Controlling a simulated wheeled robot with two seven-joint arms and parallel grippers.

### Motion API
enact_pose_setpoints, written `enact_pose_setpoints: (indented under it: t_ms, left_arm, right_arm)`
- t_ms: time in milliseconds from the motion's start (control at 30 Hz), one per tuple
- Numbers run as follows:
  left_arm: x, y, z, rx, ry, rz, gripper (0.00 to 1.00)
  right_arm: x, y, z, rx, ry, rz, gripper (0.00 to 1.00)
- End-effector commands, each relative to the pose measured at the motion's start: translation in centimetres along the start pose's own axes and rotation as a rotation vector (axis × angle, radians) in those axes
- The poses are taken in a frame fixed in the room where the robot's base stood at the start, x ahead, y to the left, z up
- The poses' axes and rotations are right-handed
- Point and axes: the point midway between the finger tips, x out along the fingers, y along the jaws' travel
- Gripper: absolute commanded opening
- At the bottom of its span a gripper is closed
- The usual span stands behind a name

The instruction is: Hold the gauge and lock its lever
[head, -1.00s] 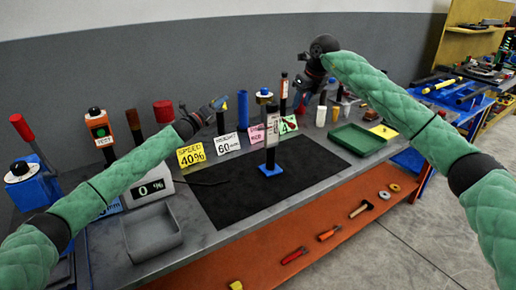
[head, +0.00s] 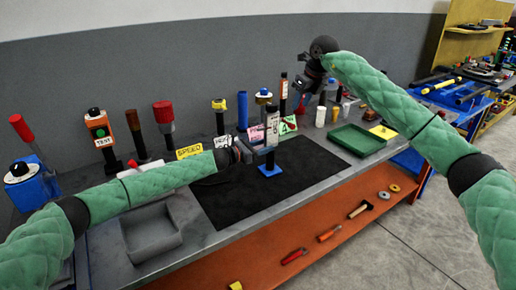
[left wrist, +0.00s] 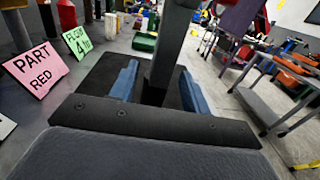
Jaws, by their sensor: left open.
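My left gripper (head: 259,150) is low beside the post. In the left wrist view its blue fingers (left wrist: 160,78) are open, one on each side of the grey post (left wrist: 170,40), with a gap showing to each finger. I cannot make out the lever. My right gripper (head: 304,92) hangs above the back of the bench, well away from the gauge, and its jaws are too small and dark to read.
Cards stand behind the mat, including a pink card (left wrist: 39,70) and a green-edged card (left wrist: 77,39). Several posts and knobs line the back. A grey tray (head: 150,232) is at left, a green tray (head: 357,139) at right. The black mat (head: 240,205) is clear in front.

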Motion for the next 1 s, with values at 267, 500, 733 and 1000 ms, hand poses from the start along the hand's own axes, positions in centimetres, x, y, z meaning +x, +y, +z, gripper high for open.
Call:
enact_pose_setpoints:
  t_ms: [267, 500, 733, 1000]
  left_arm:
    - [3.9, 0.0, 0.0, -0.001, 0.000, 0.000, 0.47]
    - [5.4, 0.0, 0.0, -0.001, 0.000, 0.000, 0.47]
    - [5.5, 0.0, 0.0, -0.001, 0.000, 0.000, 0.47]
    - [5.5, 0.0, 0.0, -0.001, 0.000, 0.000, 0.06]
  right_arm:
    - [0.0, 0.0, 0.0, 0.000, 0.000, 0.000, 0.36]
    - [0.0, 0.0, 0.0, 0.000, 0.000, 0.000, 0.36]
    - [0.0, 0.0, 0.0, 0.000, 0.000, 0.000, 0.36]
    - [0.0, 0.0, 0.0, 0.000, 0.000, 0.000, 0.36]
